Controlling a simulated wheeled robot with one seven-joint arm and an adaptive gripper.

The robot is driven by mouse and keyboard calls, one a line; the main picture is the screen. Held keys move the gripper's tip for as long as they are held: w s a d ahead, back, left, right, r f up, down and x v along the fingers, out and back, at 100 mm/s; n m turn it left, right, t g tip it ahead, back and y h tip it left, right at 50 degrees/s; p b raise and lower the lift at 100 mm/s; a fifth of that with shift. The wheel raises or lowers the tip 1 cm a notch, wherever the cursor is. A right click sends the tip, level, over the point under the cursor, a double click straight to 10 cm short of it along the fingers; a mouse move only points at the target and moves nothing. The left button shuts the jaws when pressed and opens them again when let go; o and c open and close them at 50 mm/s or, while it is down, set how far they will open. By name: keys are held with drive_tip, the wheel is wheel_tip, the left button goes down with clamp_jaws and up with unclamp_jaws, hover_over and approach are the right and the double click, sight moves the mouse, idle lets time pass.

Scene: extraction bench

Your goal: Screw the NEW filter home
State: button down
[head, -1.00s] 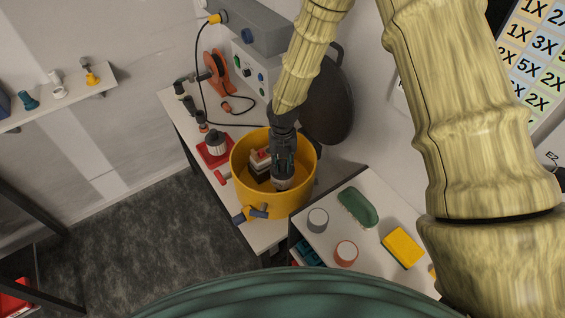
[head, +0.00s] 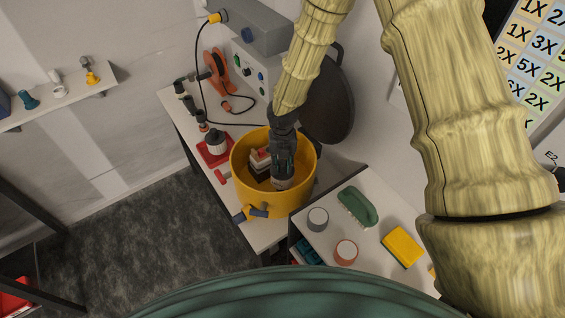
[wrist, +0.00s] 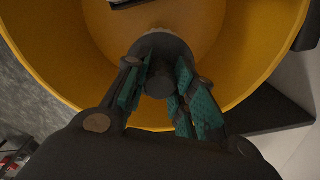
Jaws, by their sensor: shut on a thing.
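My gripper (head: 284,168) points down inside the yellow tub (head: 243,188), on its right side. It is shut on a dark-topped filter (head: 282,184), whose pale lower edge shows just under the fingers in the head view. In the wrist view my gripper (wrist: 160,95) has its teal pads on both sides of the filter's dark round knob (wrist: 159,82). The filter's underside and any thread are hidden, so I cannot tell whether it is seated. Another pale, dark-topped cylinder (head: 216,143) stands on a red tray (head: 203,158) left of the tub.
A block with red and white parts (head: 260,157) stands in the tub beside my gripper. A blue-and-yellow valve (head: 252,213) sticks out at the tub's front. A large dark round lid (head: 330,105) stands behind it. A side table holds cups, a green brush (head: 357,206) and a yellow sponge (head: 402,247).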

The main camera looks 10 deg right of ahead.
drive_tip(key=shift+f+b, duration=0.4)
drive_tip(key=shift+f, duration=0.7)
drive_tip(key=m, duration=0.4)
drive_tip(key=shift+m, duration=0.3)
drive_tip(key=m, duration=0.4)
drive_tip(key=shift+m, duration=0.3)
drive_tip(key=c, duration=1.1)
unclamp_jaws()
